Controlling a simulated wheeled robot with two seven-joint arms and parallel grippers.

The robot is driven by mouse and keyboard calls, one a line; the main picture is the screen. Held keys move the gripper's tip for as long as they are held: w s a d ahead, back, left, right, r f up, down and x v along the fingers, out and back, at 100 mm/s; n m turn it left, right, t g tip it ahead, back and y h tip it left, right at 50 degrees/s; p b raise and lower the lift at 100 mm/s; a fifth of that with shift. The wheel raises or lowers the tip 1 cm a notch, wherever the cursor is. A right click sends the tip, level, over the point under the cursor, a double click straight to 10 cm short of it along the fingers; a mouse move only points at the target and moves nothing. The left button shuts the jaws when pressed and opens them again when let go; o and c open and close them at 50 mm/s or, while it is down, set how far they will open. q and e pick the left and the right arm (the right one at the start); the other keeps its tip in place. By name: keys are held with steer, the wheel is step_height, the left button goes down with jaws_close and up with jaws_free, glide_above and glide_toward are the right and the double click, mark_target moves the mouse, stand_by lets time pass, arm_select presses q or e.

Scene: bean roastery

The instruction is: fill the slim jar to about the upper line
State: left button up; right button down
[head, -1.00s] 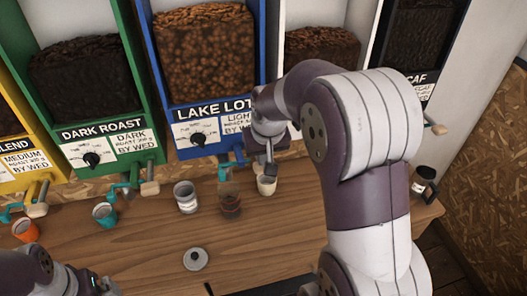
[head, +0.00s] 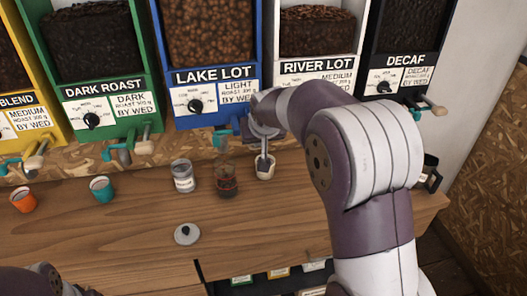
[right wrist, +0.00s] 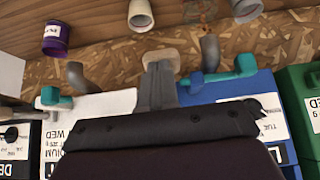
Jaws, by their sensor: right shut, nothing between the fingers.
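A slim clear jar (head: 227,180) stands on the counter below the Lake Lot spout. Dark contents fill its lower part, with reddish marks on its wall; the exact level against the lines is hard to read. It shows faintly at the top of the right wrist view (right wrist: 200,10). My right gripper (head: 263,163) is shut and empty, just right of the jar and in front of a cream cup (head: 265,173). In the right wrist view its fingertips (right wrist: 158,68) are at the pale wooden handle (right wrist: 160,56) beside the Lake Lot spout (right wrist: 210,52); contact is unclear. My left gripper is out of view.
A grey labelled jar (head: 182,177) stands left of the slim jar. Teal (head: 102,188) and orange (head: 23,200) cups are farther left. A round lid (head: 187,234) lies in front. A dark mug (head: 429,175) is at right. The front counter is mostly clear.

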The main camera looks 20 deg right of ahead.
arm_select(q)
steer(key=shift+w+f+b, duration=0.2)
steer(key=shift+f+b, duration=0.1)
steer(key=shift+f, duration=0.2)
arm_select(e)
steer(key=shift+w+f, duration=0.25)
steer(key=shift+f, duration=0.3)
steer(key=shift+s+f, duration=0.1)
steer(key=shift+f, duration=0.05)
stand_by(2.8)
